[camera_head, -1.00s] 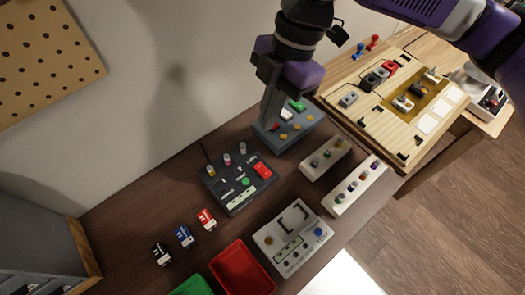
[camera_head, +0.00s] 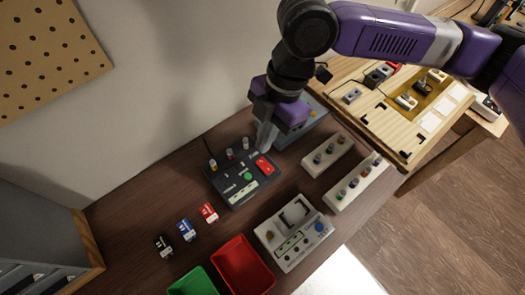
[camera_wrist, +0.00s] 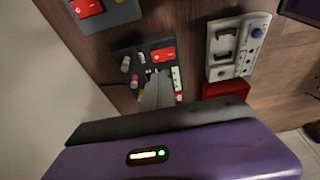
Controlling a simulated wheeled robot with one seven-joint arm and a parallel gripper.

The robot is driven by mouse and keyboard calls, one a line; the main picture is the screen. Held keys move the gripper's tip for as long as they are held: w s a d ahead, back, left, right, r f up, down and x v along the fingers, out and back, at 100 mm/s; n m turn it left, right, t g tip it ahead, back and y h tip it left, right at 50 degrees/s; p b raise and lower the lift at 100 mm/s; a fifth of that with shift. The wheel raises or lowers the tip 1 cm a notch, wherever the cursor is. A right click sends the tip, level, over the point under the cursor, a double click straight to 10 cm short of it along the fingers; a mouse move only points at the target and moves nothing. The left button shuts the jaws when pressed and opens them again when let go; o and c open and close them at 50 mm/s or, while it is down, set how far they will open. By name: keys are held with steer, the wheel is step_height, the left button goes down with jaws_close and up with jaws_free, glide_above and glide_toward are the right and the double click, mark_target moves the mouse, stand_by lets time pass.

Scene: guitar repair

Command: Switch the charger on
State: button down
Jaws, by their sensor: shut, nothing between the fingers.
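A dark box (camera_head: 232,188) with several knobs, a green button and a red rocker switch (camera_head: 264,166) stands on the brown bench. A pale grey device (camera_head: 272,233) with a blue button (camera_head: 320,227) stands in front of it to the right. I cannot tell from labels which is the charger. My gripper (camera_head: 264,146) is shut and empty, pointing down just behind the red switch. In the wrist view its fingertips (camera_wrist: 157,78) overlap the dark box (camera_wrist: 122,50), near the red switch (camera_wrist: 163,54). I cannot tell whether they touch it.
A blue-grey box (camera_head: 312,112) stands behind my gripper, partly hidden. Two pale racks (camera_head: 328,152) with small knobs stand at the right. Black, blue and red small blocks (camera_head: 186,230) lie at the left. Red (camera_head: 240,268) and green (camera_head: 194,284) trays are at the front.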

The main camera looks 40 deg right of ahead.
mark_target(262, 168)
steer(key=shift+d+x, duration=0.15)
steer(key=shift+x, duration=0.8)
steer(key=shift+d+x, duration=0.2)
steer(key=shift+x, duration=0.8)
steer(key=shift+d+x, duration=0.15)
steer(key=shift+x, duration=0.8)
steer(key=shift+f, duration=0.15)
steer(key=shift+f, duration=0.2)
steer(key=shift+s, duration=0.15)
steer(key=shift+s+r+p, duration=0.25)
steer(key=shift+s+p, duration=0.05)
steer(key=shift+s, duration=0.3)
steer(key=shift+r, duration=0.1)
